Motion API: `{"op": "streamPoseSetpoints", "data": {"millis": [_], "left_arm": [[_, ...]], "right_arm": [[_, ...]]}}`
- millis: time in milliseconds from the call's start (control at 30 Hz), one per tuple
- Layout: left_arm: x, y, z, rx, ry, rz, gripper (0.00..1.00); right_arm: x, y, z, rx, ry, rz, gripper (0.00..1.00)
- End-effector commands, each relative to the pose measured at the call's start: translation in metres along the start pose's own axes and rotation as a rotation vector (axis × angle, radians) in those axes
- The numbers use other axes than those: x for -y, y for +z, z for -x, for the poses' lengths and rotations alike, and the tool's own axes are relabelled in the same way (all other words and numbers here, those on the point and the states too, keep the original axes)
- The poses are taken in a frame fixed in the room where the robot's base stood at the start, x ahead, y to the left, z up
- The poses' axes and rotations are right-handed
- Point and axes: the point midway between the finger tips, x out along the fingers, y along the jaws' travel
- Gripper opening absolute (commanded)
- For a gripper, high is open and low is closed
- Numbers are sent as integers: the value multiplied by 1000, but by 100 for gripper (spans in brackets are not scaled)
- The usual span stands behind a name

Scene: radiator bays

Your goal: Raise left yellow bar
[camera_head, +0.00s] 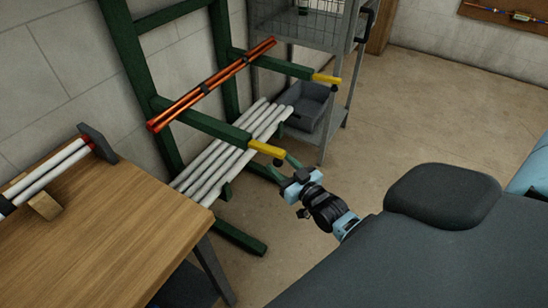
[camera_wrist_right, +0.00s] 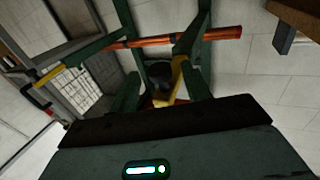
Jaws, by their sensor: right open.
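The left yellow bar (camera_head: 267,148) is the yellow end of the nearer green rack arm, with a dark knob under its tip. It also shows in the right wrist view (camera_wrist_right: 177,78), beside the dark round knob (camera_wrist_right: 158,74). My right gripper (camera_head: 285,167) is open just below and right of this bar's tip. In the wrist view the bar end lies between the green fingers; I cannot tell whether they touch it. A second yellow bar (camera_head: 326,79) ends the farther green arm. My left gripper is not in view.
Orange-red tubes (camera_head: 212,85) lie across both green arms, and several white tubes (camera_head: 235,150) lie on the lower level. A wooden table (camera_head: 120,230) with white tubes stands at left. A wire shelf with a grey bin (camera_head: 306,104) stands behind.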

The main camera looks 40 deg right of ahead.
Motion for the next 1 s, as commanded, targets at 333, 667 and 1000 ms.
{"op": "streamPoseSetpoints", "data": {"millis": [333,667,1000], "left_arm": [[0,2,-1,2,0,0,44],[0,-2,-1,-6,0,0,44],[0,-2,-1,-7,0,0,44]], "right_arm": [[0,0,-37,1,0,0,48],[0,0,-41,2,0,0,48],[0,0,-41,1,0,0,7]]}}
